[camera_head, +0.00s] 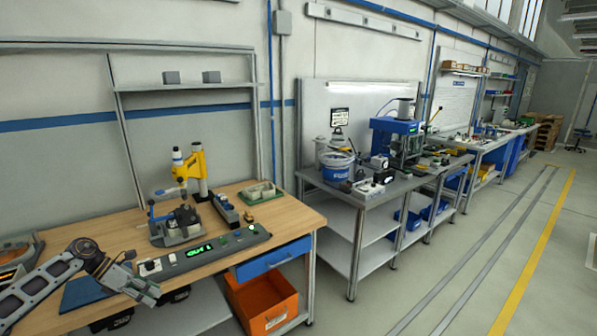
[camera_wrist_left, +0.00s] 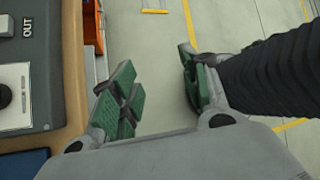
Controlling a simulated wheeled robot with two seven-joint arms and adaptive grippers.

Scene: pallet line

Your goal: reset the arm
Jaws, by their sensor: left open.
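My left gripper (camera_head: 146,291) comes in from the left at the front edge of the wooden workbench (camera_head: 120,228) in the head view. In the left wrist view its two green-padded fingers (camera_wrist_left: 158,98) stand apart with nothing between them. Grey floor shows below and between the fingers. The bench edge and a dark control panel (camera_wrist_left: 25,60) lie to the left of the fingers in that view. A dark ribbed part at the right of the wrist view cannot be made out for certain. My right gripper does not show.
On the bench stand a yellow press-like device (camera_head: 195,168), a fixture (camera_head: 175,225), a green-edged tray (camera_head: 260,193) and a control panel with a green display (camera_head: 205,250). An orange bin (camera_head: 262,305) sits under it. Grey metal benches (camera_head: 370,205) run along the wall. The floor at right is clear.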

